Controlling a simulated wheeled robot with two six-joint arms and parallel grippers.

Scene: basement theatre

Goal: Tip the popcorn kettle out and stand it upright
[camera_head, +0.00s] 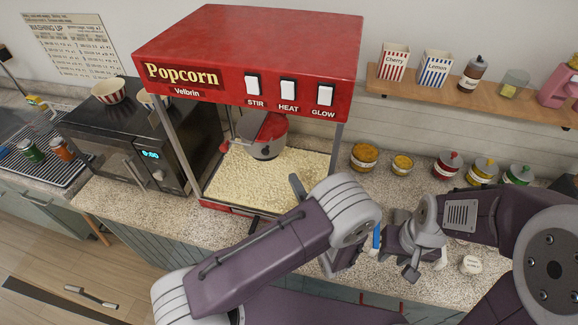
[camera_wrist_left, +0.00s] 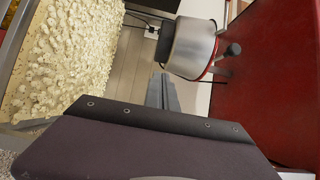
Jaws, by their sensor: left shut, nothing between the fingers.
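The popcorn kettle (camera_head: 267,149) hangs inside the red popcorn machine (camera_head: 250,45), above the bed of popcorn (camera_head: 270,180). It is a silver pot with a red top; its exact tilt is hard to judge. In the left wrist view the kettle (camera_wrist_left: 192,46) shows with a red rim and a dark knob (camera_wrist_left: 233,49). My left gripper (camera_head: 296,186) is shut and empty at the machine's open front, apart from the kettle. Its fingers (camera_wrist_left: 160,92) point towards the kettle in the wrist view. My right gripper (camera_head: 412,268) is over the counter right of the machine; its jaws are unclear.
A microwave (camera_head: 130,140) stands left of the machine. Several jars, including a red-lidded one (camera_head: 447,165), stand on the counter to the right. A wooden shelf (camera_head: 460,97) above holds cartons. The machine's posts (camera_head: 333,150) flank its opening.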

